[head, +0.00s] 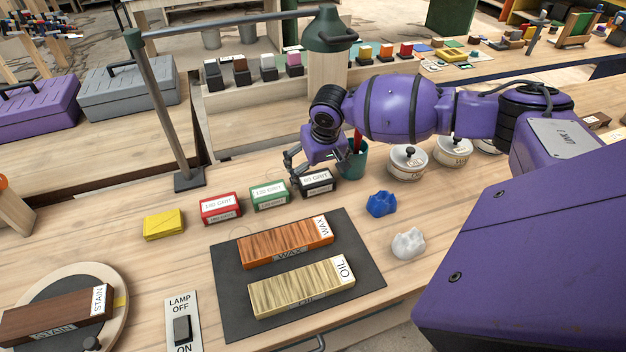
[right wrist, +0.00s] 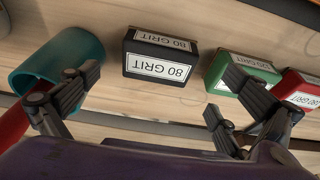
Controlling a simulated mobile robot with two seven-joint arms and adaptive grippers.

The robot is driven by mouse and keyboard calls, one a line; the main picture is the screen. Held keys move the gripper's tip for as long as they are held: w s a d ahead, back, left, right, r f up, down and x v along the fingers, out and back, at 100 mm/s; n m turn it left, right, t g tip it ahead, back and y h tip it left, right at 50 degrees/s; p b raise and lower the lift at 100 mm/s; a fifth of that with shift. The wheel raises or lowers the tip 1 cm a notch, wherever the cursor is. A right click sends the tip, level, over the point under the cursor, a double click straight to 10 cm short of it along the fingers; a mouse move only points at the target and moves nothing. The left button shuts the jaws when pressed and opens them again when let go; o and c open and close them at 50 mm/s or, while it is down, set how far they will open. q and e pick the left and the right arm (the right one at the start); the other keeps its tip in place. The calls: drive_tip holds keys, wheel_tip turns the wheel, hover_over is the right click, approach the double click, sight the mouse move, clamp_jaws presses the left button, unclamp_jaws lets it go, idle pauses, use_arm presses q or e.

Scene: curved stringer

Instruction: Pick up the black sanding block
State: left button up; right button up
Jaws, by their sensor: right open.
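The black sanding block (head: 318,184), labelled 80 GRIT, stands on the wooden bench at the right end of a row of blocks. My right gripper (head: 314,166) is open just above and behind it, with its fingers apart. In the right wrist view the black block (right wrist: 158,58) lies in the gap between the two spread fingers of the gripper (right wrist: 160,78), beyond the tips. Nothing is held. My left gripper does not show.
The green block (head: 270,195) and red block (head: 221,208) stand left of the black one. A teal cup (head: 353,163) stands close on its right. White tins (head: 407,163) are further right. A dark mat (head: 232,307) with two wood samples lies in front.

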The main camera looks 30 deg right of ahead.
sight(316, 177)
drive_tip(key=x, duration=0.5)
drive_tip(key=shift+w+d+r, duration=0.1)
drive_tip(key=shift+d, duration=0.05)
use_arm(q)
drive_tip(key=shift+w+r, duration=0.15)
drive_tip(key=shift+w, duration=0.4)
use_arm(e)
drive_tip(key=c, duration=1.4)
drive_tip(key=shift+o, duration=0.2)
drive_tip(key=shift+w, duration=0.1)
drive_tip(key=shift+r, duration=0.3)
wheel_tip(316, 177, up, 3)
drive_tip(key=shift+f, duration=0.25)
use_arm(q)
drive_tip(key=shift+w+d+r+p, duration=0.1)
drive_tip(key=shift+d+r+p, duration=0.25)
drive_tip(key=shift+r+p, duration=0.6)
use_arm(e)
drive_tip(key=s+a+r, duration=0.3)
drive_tip(key=s+r, duration=0.2)
drive_tip(key=s, duration=0.1)
drive_tip(key=s+a+r, duration=0.2)
drive_tip(key=s+r, duration=0.2)
drive_tip(key=s, duration=0.2)
drive_tip(key=shift+s+a+r, duration=0.35)
drive_tip(key=shift+s+a, duration=0.05)
